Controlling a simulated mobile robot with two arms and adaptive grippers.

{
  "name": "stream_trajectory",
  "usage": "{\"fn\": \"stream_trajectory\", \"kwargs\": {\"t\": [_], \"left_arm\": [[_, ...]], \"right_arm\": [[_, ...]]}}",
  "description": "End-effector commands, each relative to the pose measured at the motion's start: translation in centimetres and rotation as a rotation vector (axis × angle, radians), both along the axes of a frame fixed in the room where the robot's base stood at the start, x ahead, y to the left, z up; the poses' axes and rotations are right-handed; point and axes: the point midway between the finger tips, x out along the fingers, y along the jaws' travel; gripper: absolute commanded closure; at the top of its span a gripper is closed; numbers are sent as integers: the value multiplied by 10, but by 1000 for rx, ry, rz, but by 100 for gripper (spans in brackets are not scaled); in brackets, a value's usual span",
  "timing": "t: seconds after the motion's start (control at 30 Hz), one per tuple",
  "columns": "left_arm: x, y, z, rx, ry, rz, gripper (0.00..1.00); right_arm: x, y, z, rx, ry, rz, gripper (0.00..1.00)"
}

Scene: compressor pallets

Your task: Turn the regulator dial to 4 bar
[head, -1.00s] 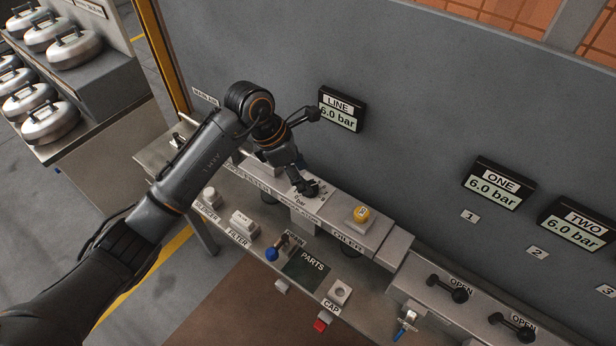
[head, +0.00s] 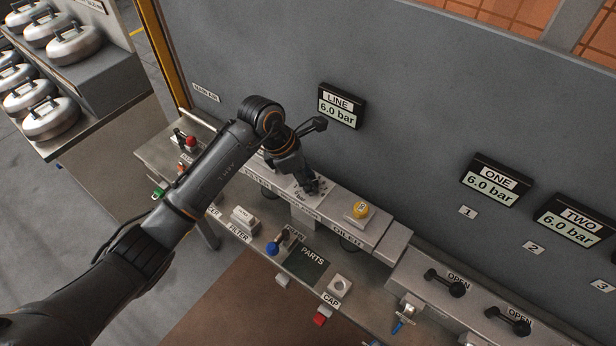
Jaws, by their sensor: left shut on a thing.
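My left gripper (head: 314,187) points down at the regulator (head: 298,207) on the grey bench unit. It is shut on the regulator dial, which is mostly hidden under the fingers. A little of the scale with "bar" lettering shows beside the fingers, but I cannot read the dial's setting. The LINE display (head: 340,107) on the wall behind reads 6.0 bar. My right gripper is not in view.
The oiler with a yellow knob (head: 358,210) stands just right of the regulator. Black OPEN levers (head: 446,284) are further right. Displays ONE (head: 492,185) and TWO (head: 573,222) read 6.0 bar. A blue-knobbed drain (head: 273,248) and PARTS mat (head: 305,266) lie in front.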

Motion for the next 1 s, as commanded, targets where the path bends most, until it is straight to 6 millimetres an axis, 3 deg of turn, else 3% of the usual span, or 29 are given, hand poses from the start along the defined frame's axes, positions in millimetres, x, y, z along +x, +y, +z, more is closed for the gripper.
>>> {"fn": "stream_trajectory", "kwargs": {"t": [0.37, 1.0], "left_arm": [[-1, 1, -1, 2, -3, 104, 97], [-3, -2, -2, 1, -5, 670, 97]], "right_arm": [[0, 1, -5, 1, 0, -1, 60], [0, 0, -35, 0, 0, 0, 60]]}}
